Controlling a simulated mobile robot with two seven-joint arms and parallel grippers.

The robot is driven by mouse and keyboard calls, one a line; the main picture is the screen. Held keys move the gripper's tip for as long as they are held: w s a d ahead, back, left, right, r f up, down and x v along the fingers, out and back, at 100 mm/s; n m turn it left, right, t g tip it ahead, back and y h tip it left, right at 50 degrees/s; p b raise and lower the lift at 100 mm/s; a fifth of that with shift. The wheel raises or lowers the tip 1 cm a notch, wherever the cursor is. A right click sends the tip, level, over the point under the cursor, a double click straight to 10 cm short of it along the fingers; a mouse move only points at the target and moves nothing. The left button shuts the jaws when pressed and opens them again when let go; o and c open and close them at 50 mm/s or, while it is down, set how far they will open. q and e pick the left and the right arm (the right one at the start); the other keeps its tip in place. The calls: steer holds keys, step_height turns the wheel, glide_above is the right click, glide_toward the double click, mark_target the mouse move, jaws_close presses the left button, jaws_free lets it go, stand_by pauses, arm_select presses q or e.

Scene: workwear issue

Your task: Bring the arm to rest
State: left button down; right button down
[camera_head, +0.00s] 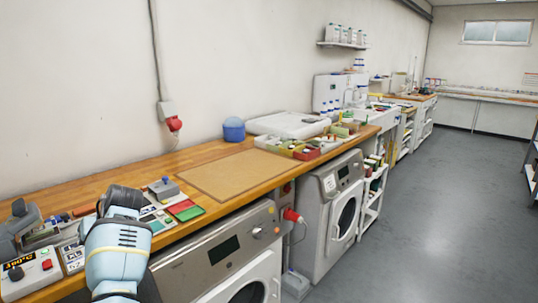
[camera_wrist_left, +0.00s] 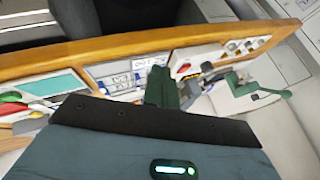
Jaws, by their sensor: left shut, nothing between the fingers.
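My left arm (camera_head: 118,250) reaches in from the bottom left of the head view, with its dark wrist end over the left part of the wooden worktop (camera_head: 215,150). In the left wrist view my left gripper (camera_wrist_left: 161,88) is shut, with nothing held between its dark fingers. It is above the worktop's edge area, near small boxes and cards; whether it touches anything cannot be told. My right gripper is in neither view.
A device with a red button (camera_head: 46,265) and grey machine parts crowd the left end. Red and green cards (camera_head: 186,209) and a small grey device (camera_head: 163,188) lie right of my arm. A brown mat (camera_head: 235,173) is bare. Washing machines (camera_head: 335,205) stand below.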

arm_select(q)
steer(key=s+d+f+m+t, duration=0.1)
steer(key=s+f+m+t, duration=0.15)
steer(key=f, duration=0.65)
steer(key=s+d+f+m+t, duration=0.1)
steer(key=s+f+m, duration=0.15)
steer(key=f, duration=0.65)
steer(key=s+d+f+m+t+h, duration=0.2)
steer(key=s+d+f+m+t, duration=0.1)
steer(key=s+d+f, duration=0.55)
steer(key=s+d+f+h, duration=0.1)
steer(key=s+d+h, duration=0.1)
steer(key=s+d, duration=0.3)
steer(key=s+d+f+m+t+h, duration=0.1)
steer(key=s+d, duration=0.5)
steer(key=s, duration=0.7)
steer(key=s+d+f+m+t+h+p, duration=0.1)
steer(key=s+d+h, duration=0.3)
steer(key=s, duration=0.5)
steer(key=shift+s+d+f+h, duration=0.2)
steer(key=shift+d+f+h, duration=0.1)
steer(key=shift+d+f, duration=0.5)
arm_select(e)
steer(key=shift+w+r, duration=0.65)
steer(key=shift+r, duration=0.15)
arm_select(q)
steer(key=shift+d+r, duration=0.1)
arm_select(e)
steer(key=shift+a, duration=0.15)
